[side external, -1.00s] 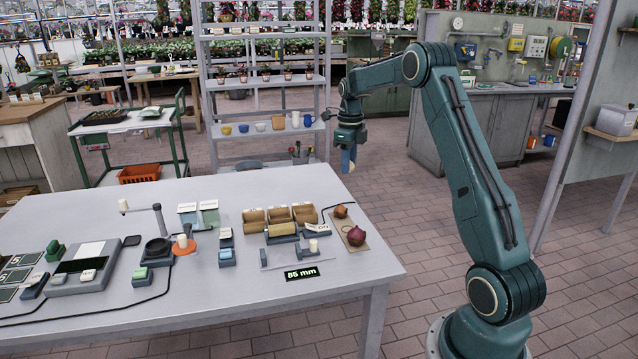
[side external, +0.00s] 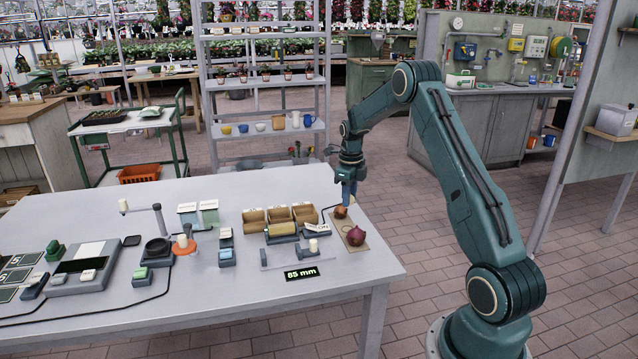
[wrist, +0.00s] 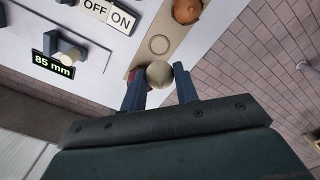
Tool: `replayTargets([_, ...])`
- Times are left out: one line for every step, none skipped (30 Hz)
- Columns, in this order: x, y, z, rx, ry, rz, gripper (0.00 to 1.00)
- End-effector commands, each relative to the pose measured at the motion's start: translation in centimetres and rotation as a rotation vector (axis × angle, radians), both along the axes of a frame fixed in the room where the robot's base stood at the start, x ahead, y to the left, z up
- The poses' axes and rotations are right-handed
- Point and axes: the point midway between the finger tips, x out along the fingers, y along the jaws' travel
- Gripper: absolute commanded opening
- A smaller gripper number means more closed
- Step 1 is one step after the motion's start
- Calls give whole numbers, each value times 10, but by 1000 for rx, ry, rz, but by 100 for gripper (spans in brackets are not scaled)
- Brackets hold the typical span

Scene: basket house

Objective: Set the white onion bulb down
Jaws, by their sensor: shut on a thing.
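My gripper (wrist: 159,80) is shut on the white onion bulb (wrist: 158,74), which sits between the two fingertips in the wrist view. In the side view my gripper (side external: 349,193) is over the right end of the table, close above the tan board (side external: 343,226); I cannot make out the white bulb clearly there. The board also shows in the wrist view, with an empty ring mark (wrist: 159,45) just above the bulb in the picture. A brown onion (side external: 340,212) and a red onion (side external: 356,236) lie on the board. The left finger mostly hides the red onion in the wrist view.
Wooden bins (side external: 279,214) stand left of the board. A caliper-like gauge (side external: 290,252) and an "85 mm" display (side external: 302,273) are in front of them. A dark cable runs near the board. The table's right edge is close to the board.

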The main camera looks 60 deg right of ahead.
Motion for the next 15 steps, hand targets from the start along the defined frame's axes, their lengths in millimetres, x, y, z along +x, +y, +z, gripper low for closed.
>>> replayTargets([-1,1,-11,3,4,0,9])
replayTargets([-1,0,-16,3,3,0,9])
replayTargets([-1,1,-23,3,4,0,9])
replayTargets([-1,1,-27,3,3,0,9])
replayTargets([-1,1,-31,2,2,0,9])
replayTargets([-1,1,-36,2,2,0,9])
replayTargets([-1,0,-39,2,2,0,9])
replayTargets([0,0,-41,2,2,0,9])
replayTargets([0,0,-43,1,1,0,9])
replayTargets([0,0,-45,1,1,0,9])
replayTargets([0,0,-45,0,0,0,9])
replayTargets([0,0,-46,0,0,0,9])
replayTargets([0,0,-46,0,0,0,9])
replayTargets([0,0,-46,0,0,0,9])
replayTargets([0,0,-46,0,0,0,9])
